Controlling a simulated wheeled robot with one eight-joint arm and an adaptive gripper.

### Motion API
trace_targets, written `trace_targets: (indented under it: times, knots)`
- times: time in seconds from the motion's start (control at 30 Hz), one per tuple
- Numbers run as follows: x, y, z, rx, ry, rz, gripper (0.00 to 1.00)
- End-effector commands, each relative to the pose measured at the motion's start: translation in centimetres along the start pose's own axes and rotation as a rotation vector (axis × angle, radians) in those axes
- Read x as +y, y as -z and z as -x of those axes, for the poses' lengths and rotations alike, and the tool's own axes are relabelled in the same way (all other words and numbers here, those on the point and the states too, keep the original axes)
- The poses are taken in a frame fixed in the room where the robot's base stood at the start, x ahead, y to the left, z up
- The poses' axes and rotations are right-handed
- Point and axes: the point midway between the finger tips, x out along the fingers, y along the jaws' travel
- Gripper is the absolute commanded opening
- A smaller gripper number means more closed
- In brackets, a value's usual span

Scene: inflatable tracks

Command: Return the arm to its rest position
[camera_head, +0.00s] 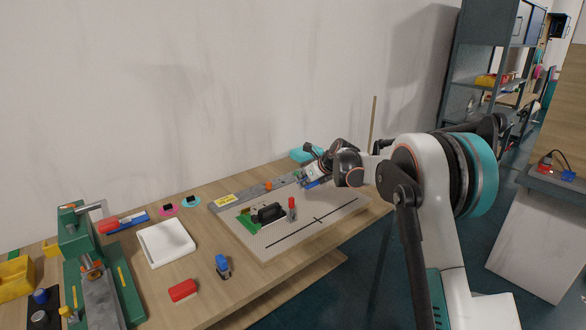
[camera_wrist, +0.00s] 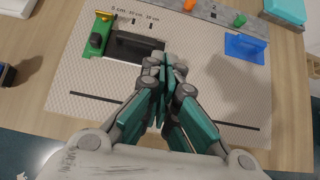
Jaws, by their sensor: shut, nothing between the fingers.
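My gripper (camera_wrist: 166,68) is shut and empty in the wrist view, its fingertips together above the light mat (camera_wrist: 75,75). In the head view my arm reaches in from the right, and my gripper (camera_head: 311,173) is small and partly hidden near the mat's (camera_head: 330,205) far right side. A black block-like part (camera_head: 268,213) lies beside a green piece (camera_head: 247,221) on the mat. In the wrist view the fingers partly cover that dark part (camera_wrist: 135,45). A blue piece (camera_wrist: 246,48) lies to the right of the fingertips.
A red-and-black upright item (camera_head: 292,208) stands on the mat. A white tray (camera_head: 165,244), a red block (camera_head: 183,290) and a blue-topped item (camera_head: 222,266) are on the table to the left. A green machine (camera_head: 85,255) stands at far left. A shelf (camera_head: 485,70) is behind right.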

Motion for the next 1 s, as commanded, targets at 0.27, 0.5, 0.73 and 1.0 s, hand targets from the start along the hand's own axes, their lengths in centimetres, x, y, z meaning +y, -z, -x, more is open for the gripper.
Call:
trace_targets:
  times: [0.27, 0.5, 0.73, 1.0]
  knots:
    - [2.7, -0.4, 7.7, 0.048, 0.027, 0.330, 0.00]
    - [6.2, 1.0, 15.7, 0.111, 0.042, 0.700, 0.00]
    - [9.9, 3.9, 22.7, 0.179, 0.038, 1.051, 0.00]
    - [14.6, 9.3, 29.8, 0.267, 0.008, 1.462, 0.00]
